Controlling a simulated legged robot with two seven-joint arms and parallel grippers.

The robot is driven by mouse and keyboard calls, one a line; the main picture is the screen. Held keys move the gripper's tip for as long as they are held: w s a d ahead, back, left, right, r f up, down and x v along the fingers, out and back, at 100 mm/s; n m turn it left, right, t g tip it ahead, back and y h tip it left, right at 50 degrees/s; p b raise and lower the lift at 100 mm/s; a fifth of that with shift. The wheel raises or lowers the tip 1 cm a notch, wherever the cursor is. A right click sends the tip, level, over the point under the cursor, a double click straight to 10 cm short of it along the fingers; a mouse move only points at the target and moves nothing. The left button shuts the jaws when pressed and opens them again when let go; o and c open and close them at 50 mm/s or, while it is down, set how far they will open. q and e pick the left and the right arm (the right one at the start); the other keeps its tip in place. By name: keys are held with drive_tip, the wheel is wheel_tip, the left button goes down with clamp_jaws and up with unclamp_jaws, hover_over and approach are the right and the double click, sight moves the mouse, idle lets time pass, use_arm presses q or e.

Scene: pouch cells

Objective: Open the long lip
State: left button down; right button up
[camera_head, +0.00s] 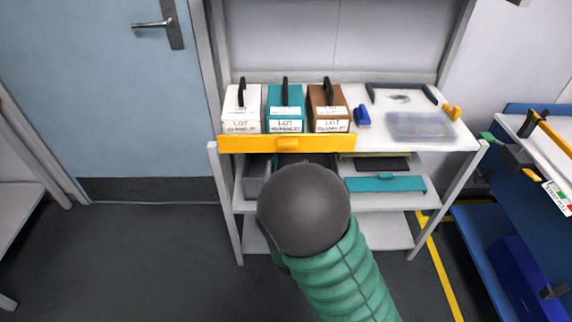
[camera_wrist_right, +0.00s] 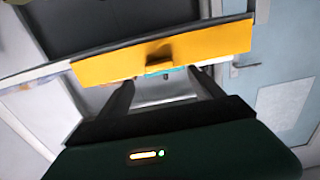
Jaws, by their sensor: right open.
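The long lip is a yellow bar (camera_head: 240,144) along the front edge of the top shelf, with a small tab (camera_head: 287,144) at its middle. It stands upright in front of three boxes. In the right wrist view the lip (camera_wrist_right: 210,47) crosses the picture, its tab (camera_wrist_right: 160,52) near the middle. My right gripper (camera_wrist_right: 165,78) is open and empty, with one finger to each side of the tab at the lip's near edge. I cannot tell whether it touches. In the head view my right arm hides most of this gripper. My left gripper is not in view.
White (camera_head: 241,105), teal (camera_head: 286,105) and brown (camera_head: 328,106) handled boxes stand behind the lip. A clear tray (camera_head: 420,126) and a blue item (camera_head: 362,115) lie to their right. A blue cart (camera_head: 510,230) stands right.

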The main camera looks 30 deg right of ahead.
sight(288, 146)
drive_tip(key=x, duration=0.6)
drive_tip(key=shift+d, duration=0.45)
drive_tip(key=shift+w+b, duration=0.3)
drive_tip(key=shift+w, duration=0.1)
drive_tip(key=shift+w+r, duration=0.15)
drive_tip(key=shift+w, duration=0.1)
drive_tip(key=shift+a, duration=0.1)
drive_tip(key=shift+c, duration=0.2)
drive_tip(key=shift+d, duration=0.25)
drive_tip(key=c, duration=0.5)
clamp_jaws()
